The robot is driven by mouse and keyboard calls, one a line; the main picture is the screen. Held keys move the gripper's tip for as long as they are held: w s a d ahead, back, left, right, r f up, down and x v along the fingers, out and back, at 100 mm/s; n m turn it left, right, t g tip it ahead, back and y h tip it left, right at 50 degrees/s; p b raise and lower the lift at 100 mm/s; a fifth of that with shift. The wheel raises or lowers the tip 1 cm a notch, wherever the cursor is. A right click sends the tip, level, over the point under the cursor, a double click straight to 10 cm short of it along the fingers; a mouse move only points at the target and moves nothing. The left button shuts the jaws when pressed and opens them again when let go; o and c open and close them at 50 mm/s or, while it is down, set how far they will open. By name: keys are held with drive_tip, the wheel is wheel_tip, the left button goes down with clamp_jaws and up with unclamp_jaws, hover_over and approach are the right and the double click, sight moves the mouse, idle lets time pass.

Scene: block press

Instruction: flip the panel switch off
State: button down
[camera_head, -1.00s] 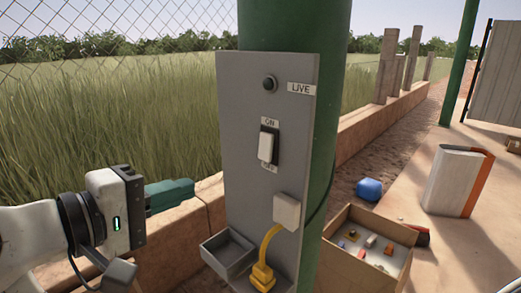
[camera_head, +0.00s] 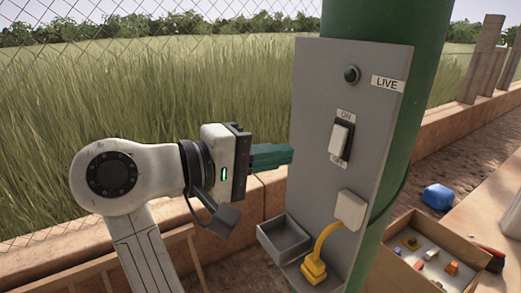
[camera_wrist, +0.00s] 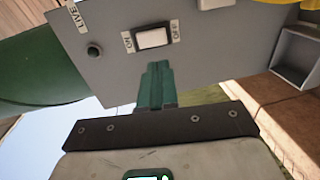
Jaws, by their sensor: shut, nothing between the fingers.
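The grey panel (camera_head: 315,100) stands upright on a green post. Its white rocker switch (camera_head: 340,139) sits in a dark frame, with an ON label (camera_head: 346,115) above and an OFF label below. I cannot tell for sure which way the rocker is tipped. My gripper (camera_head: 290,154) is shut and empty, its green fingers pointing at the panel, left of the switch in the head view. In the wrist view the fingertips (camera_wrist: 157,66) appear just below the switch (camera_wrist: 152,38), seemingly apart from it. A round dark button or lamp (camera_head: 351,74) sits above, beside a LIVE label (camera_head: 387,83).
Below the switch are a white box (camera_head: 350,208), a yellow plug with cable (camera_head: 314,268) and an open grey tray (camera_head: 285,240). A cardboard box (camera_head: 393,272) with small blocks and a blue object (camera_head: 438,197) lie right. A low wall runs behind.

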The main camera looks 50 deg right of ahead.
sight(332, 147)
drive_tip(key=p+x, duration=0.2)
drive_tip(key=x, duration=0.6)
drive_tip(key=shift+s+d, duration=0.1)
drive_tip(key=shift+d, duration=0.25)
drive_tip(key=shift+d+f, duration=0.1)
drive_tip(key=shift+d, duration=0.05)
drive_tip(key=shift+s+d+f+h, duration=0.15)
drive_tip(key=shift+d+f+h, duration=0.15)
drive_tip(key=shift+h, duration=0.2)
drive_tip(key=shift+r, duration=0.15)
